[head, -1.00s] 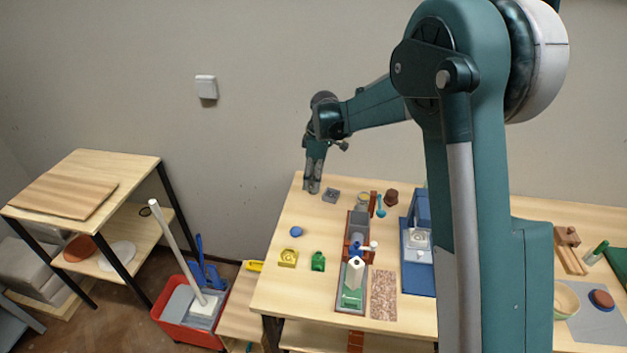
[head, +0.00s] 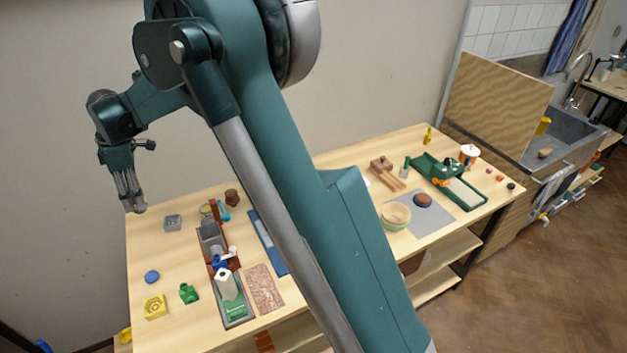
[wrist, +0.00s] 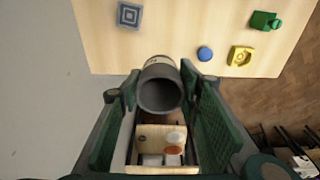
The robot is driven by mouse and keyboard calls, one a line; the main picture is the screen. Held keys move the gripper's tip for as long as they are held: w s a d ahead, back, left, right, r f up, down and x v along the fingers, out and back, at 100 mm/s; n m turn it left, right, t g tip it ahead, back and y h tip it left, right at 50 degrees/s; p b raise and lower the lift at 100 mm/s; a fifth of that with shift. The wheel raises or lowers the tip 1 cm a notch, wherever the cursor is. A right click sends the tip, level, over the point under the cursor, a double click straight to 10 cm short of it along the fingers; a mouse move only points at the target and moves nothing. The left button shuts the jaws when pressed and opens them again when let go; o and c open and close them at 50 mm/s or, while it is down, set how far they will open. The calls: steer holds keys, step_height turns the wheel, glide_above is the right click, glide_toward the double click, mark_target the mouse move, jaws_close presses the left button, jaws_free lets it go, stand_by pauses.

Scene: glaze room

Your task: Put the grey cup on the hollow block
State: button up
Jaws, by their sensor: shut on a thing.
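My gripper (head: 136,208) hangs by the table's far left corner in the head view, fingers pointing down. In the wrist view its green finger pads (wrist: 160,100) are shut on the grey cup (wrist: 160,92), whose round dark opening faces the camera. The cup is hard to make out in the head view. The hollow block (head: 173,222), a grey square block with a recessed middle, lies on the table to the right of my gripper. In the wrist view the hollow block (wrist: 129,14) is at the top, apart from the cup.
A blue disc (head: 152,277), a yellow block (head: 155,307) and a green piece (head: 189,293) lie towards the front left. A long tray (head: 207,270) with several items is right of the hollow block. Bare tabletop surrounds the hollow block. A wall is behind.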

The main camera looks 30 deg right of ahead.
step_height(320, 180, up, 3)
steer(key=w+d+m+p, duration=0.2)
steer(key=w+d+m, duration=0.1)
steer(key=d, duration=1.8)
steer(key=w+d+m+p, duration=0.1)
steer(key=w+d+m, duration=0.1)
steer(key=d, duration=1.9)
steer(key=s+d+m+p, duration=0.15)
steer(key=s+d, duration=0.25)
steer(key=d, duration=0.8)
steer(key=s+d+m+t+p, duration=0.15)
steer(key=s+d, duration=0.35)
steer(key=d, duration=0.7)
steer(key=s+d+m+p, duration=0.15)
steer(key=s+d, duration=0.25)
steer(key=d, duration=0.8)
steer(key=shift+m+h, duration=0.3)
steer(key=shift+m, duration=0.15)
steer(key=shift+f+b, duration=0.45)
steer(key=shift+f, duration=2.2)
steer(key=shift+f, duration=0.1)
step_height(320, 180, down, 6)
steer(key=shift+p, duration=0.3)
